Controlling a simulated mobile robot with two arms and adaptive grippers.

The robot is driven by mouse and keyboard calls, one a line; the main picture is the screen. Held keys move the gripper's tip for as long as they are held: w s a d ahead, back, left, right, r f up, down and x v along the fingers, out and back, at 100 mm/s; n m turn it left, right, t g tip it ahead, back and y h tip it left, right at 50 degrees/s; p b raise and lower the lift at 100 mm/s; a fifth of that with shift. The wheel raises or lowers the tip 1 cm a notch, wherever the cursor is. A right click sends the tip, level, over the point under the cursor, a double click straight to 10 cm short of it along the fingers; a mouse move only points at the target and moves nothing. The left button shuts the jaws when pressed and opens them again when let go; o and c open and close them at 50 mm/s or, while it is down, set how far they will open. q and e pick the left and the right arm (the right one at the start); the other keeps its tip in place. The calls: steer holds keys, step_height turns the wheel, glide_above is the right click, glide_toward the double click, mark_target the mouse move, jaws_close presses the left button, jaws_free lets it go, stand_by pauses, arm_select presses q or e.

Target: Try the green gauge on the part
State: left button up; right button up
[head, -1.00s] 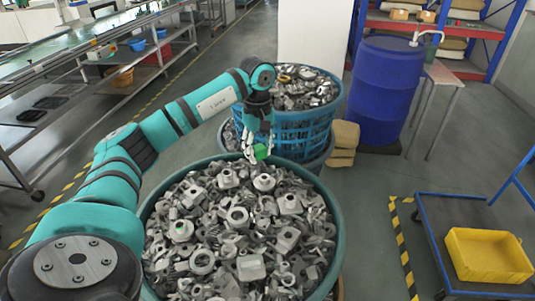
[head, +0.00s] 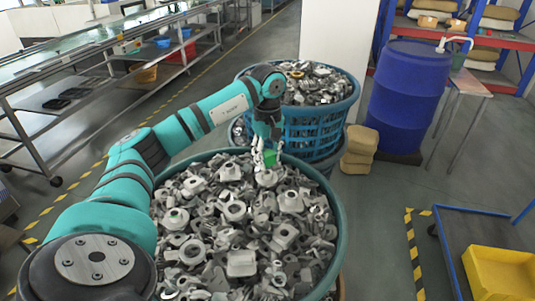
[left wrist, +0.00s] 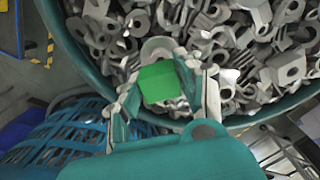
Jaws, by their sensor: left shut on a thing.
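My left gripper (head: 266,156) is shut on the green gauge (head: 270,158), over the far side of the teal bin (head: 340,238) of grey metal parts. In the left wrist view, the green gauge (left wrist: 158,83) shows as a flat green face between the two fingers of my left gripper (left wrist: 170,90). A grey ring-shaped metal part (left wrist: 157,47) lies just beyond the gauge there. I cannot tell whether the gauge touches it. Which of the many parts is the task's part is not clear. My right gripper is not in view.
A blue basket (head: 312,128) full of metal parts stands behind the teal bin. Tan sacks (head: 360,145) and a blue drum (head: 405,95) are to its right. A cart with a yellow crate (head: 500,275) is at the lower right. A conveyor (head: 70,60) runs at the upper left.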

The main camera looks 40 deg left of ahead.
arm_select(q)
steer(key=shift+f, duration=0.5)
steer(key=shift+s+f+b, duration=0.15)
steer(key=shift+f+b, duration=0.25)
steer(key=shift+f, duration=0.05)
stand_by(1.1)
steer(key=shift+r+p, duration=1.35)
steer(key=shift+r, duration=0.3)
steer(key=shift+f, duration=0.15)
steer(key=shift+f+b, duration=0.75)
steer(key=shift+f, duration=0.25)
